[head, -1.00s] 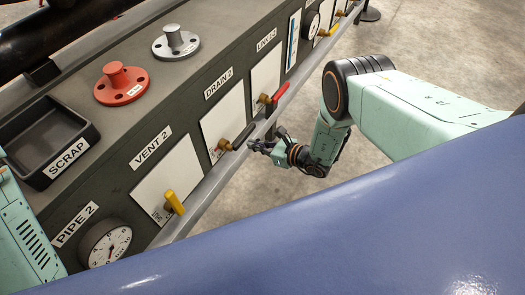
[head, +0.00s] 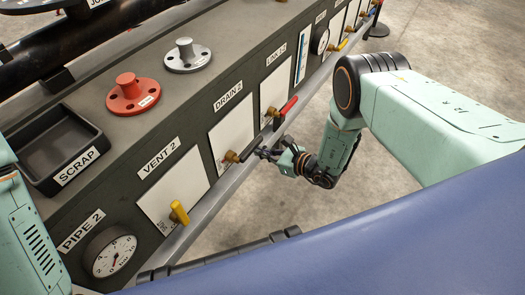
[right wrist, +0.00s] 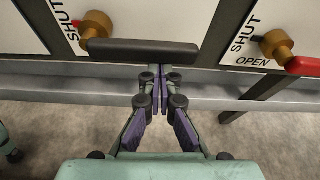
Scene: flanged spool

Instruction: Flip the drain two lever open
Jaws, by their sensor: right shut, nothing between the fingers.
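The DRAIN 2 lever (head: 248,146) is a black handle on a brass hub (head: 231,157), mounted on a white plate under the DRAIN 2 label (head: 229,97). In the right wrist view the black lever (right wrist: 145,52) lies level, reaching right from its brass hub (right wrist: 95,26). A SHUT mark shows left of the hub; any OPEN mark there is hidden. My right gripper (head: 264,153) is shut and empty at the lever's outer end. In the wrist view its fingertips (right wrist: 163,73) are just under the handle; I cannot tell if they touch. My left gripper is out of view.
The red LINK lever (head: 287,107) is close by on the right, with SHUT and OPEN marks. The yellow VENT 2 lever (head: 180,212) is to the left. A grey rail (head: 213,192) runs along the panel's lower edge. Open floor lies right of the bench.

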